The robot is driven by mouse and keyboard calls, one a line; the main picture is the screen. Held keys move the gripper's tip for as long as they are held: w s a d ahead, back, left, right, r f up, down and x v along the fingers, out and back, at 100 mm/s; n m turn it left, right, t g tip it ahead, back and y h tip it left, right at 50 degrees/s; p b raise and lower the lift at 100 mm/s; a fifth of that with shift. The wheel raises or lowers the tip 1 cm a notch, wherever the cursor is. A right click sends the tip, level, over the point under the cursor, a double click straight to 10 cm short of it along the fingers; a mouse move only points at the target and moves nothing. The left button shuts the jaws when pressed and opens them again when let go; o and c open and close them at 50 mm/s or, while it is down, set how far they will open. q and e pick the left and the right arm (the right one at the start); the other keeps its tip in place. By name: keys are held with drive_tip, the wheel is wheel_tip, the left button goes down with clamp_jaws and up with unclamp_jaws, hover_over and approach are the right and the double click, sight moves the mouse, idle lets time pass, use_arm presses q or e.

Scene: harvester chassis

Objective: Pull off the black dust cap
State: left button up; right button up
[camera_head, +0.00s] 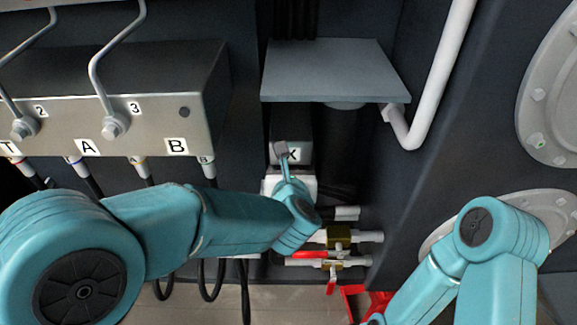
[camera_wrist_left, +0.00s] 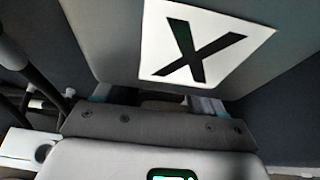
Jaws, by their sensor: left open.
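My left gripper (camera_head: 281,150) is in front of the grey block with the white X label (camera_head: 294,155) in the head view. It covers part of that block. In the left wrist view the X label (camera_wrist_left: 190,55) fills the upper middle, close to the camera. The grey gripper body (camera_wrist_left: 150,128) lies just below it, and the fingertips are mostly hidden behind the block's lower edge. The gripper is open, and I see nothing held. I cannot make out the black dust cap in either view. My right arm shows at the lower right of the head view, with its gripper out of frame.
A grey valve box (camera_head: 150,120) with bent levers and hoses stands at the left. A grey shelf plate (camera_head: 330,72) overhangs the X block. Brass valves (camera_head: 338,236) with red handles sit below it. A white pipe (camera_head: 437,80) runs at the right.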

use_arm(q)
drive_tip(key=shift+w+f, duration=0.1)
clamp_jaws()
idle(0.4)
drive_tip(key=shift+f, duration=0.15)
wheel_tip(320, 180, down, 4)
drive_tip(key=b, duration=0.5)
drive_tip(key=shift+f+b, duration=0.1)
drive_tip(key=shift+b, duration=0.25)
